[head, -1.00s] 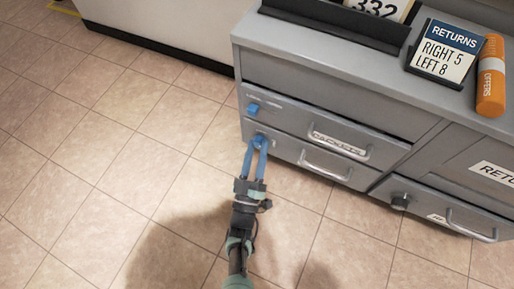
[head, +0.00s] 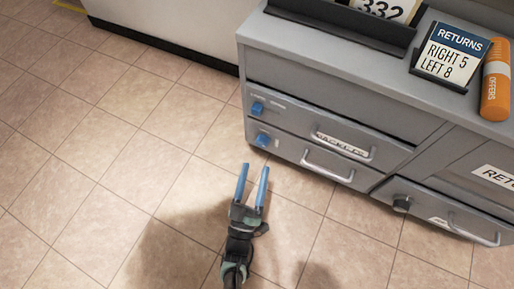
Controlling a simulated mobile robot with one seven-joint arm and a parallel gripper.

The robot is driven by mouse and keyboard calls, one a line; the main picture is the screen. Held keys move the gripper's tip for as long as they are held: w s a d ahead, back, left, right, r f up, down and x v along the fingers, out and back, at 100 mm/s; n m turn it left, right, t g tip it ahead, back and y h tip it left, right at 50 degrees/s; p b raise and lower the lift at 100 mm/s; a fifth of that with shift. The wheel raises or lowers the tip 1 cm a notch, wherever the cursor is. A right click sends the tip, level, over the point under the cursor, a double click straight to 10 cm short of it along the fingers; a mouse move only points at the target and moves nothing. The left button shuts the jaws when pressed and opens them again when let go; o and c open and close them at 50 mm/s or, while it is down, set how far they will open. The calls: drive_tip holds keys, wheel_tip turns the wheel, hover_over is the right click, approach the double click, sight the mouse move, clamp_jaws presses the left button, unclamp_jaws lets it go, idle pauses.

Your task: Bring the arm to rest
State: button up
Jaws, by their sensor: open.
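My gripper (head: 254,168) has two blue fingers, spread apart with nothing between them. It is in the lower middle of the head view, above the tiled floor and in front of the grey cabinet (head: 300,75). A blue knob (head: 263,140) on the lower left drawer is a little beyond the fingertips, with a visible gap. A second blue knob (head: 257,108) is above it. My arm reaches in from the bottom edge.
The lower left drawer has a metal handle (head: 328,165). A dark knob (head: 401,204) and another handle (head: 463,232) are at the right. The floor (head: 110,150) at left is clear.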

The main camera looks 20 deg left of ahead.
drive_tip(key=shift+s+f, duration=0.1)
drive_tip(key=shift+s, duration=0.2)
idle(0.4)
